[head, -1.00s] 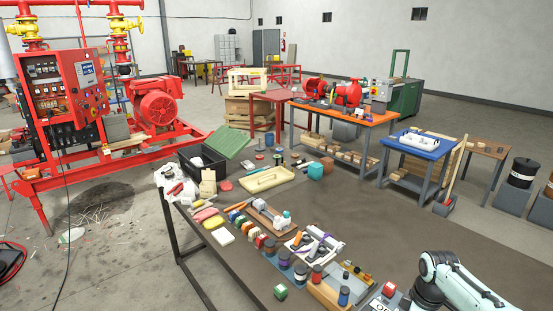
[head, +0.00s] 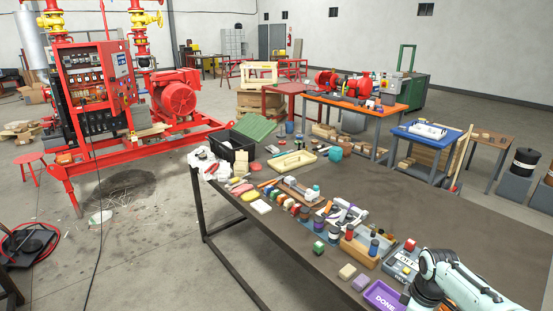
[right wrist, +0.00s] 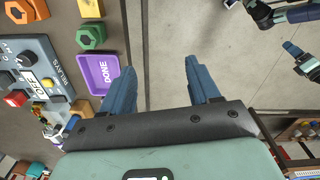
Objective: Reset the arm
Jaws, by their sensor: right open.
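My right arm (head: 450,280) enters the head view at the lower right, bent over the workbench's near right corner. Its fingertips are hidden there. In the right wrist view my right gripper (right wrist: 160,85) has two blue fingers spread apart with nothing between them. The left finger is beside the purple DONE tray (right wrist: 98,74), in front of the bench edge; the other is over bare floor. My left gripper is outside the head view. A blue and pale finger-like part at the right edge of the wrist view may be it, but its state is unclear.
The brown workbench (head: 425,207) carries several small parts, a grey RELAYS box (right wrist: 45,80) and a black bin (head: 233,146). A red pump skid (head: 150,150) stands at the left. A blue-topped table (head: 425,138) stands behind. The floor in front of the bench looks open.

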